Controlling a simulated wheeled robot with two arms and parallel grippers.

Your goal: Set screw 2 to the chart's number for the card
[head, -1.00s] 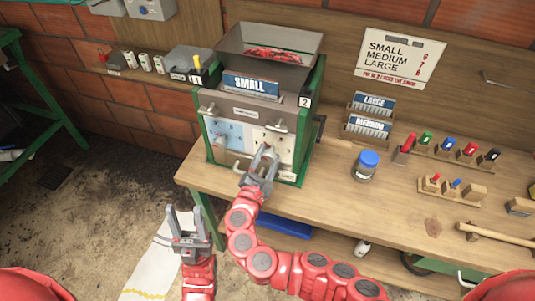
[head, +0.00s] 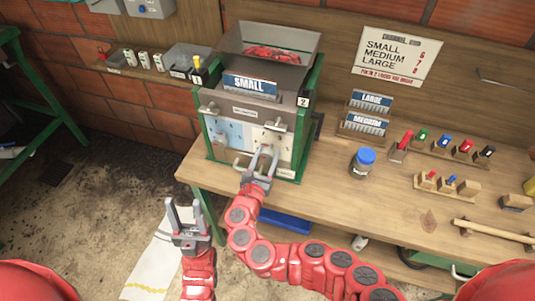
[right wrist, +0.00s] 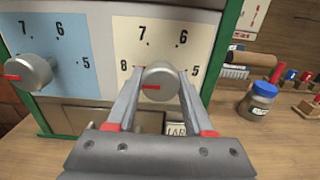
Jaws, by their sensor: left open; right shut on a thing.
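The machine (head: 252,115) carries a blue card reading SMALL (head: 250,85) on its front. A "2" tag (head: 304,101) is on its right side. Screw 2 (right wrist: 160,82) is a grey knob on the cream dial (right wrist: 158,28), numbered 8, 7, 6, 5 clockwise from the left. Its red mark points left, slightly below the 8. My right gripper (right wrist: 161,110) is shut on this knob, one finger each side. The chart (head: 396,56) lists SMALL, MEDIUM, LARGE with small red numbers, apparently 6, 7, 8. My left gripper (head: 186,222) is open and empty, left of the bench.
A second knob (right wrist: 30,73) on the blue dial has its red mark pointing left. LARGE (head: 372,102) and MEDIUM (head: 366,124) cards stand in racks on the bench. A blue-lidded jar (head: 362,162) and coloured pegs in wooden blocks lie to the right.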

